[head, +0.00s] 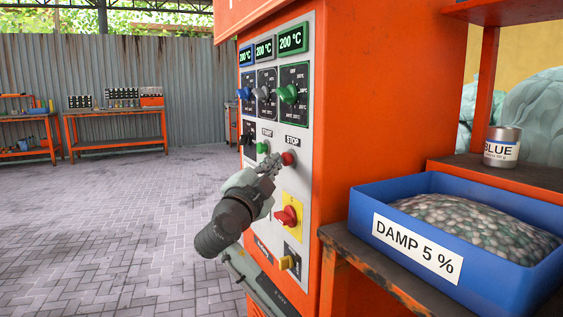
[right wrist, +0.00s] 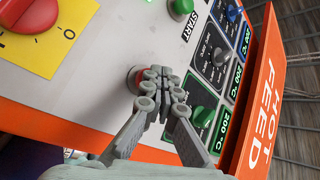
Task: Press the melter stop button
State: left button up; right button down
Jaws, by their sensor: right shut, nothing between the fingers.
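The red stop button (head: 288,158) sits under the STOP label on the light panel of the orange melter cabinet (head: 385,90). My right gripper (head: 272,163) is shut and empty, with its fingertips just left of the button in the head view. In the right wrist view the shut fingertips (right wrist: 158,80) overlap the red stop button (right wrist: 136,76) and cover part of it. I cannot tell whether they touch it. The green start button (head: 262,147) is left of the stop button. My left gripper is not in view.
A red rotary switch on a yellow plate (head: 288,216) is below the stop button. Green (head: 288,94), grey and blue knobs are above it, under displays reading 200 °C. A blue crate of pellets (head: 365,205) stands on a bench at right. The paved floor at left is clear.

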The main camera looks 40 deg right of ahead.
jog(key=shift+d, duration=0.15)
dwell(0.3)
jog(key=shift+w+a+b, duration=0.15)
jog(key=shift+a+b, duration=0.55)
jog(key=shift+a, duration=0.2)
jog(key=a+b, duration=0.1)
jog(key=a, duration=0.1)
jog(key=w+a+b, duration=0.1)
jog(key=a, duration=0.2)
jog(key=shift+w, duration=0.1)
dwell(0.6)
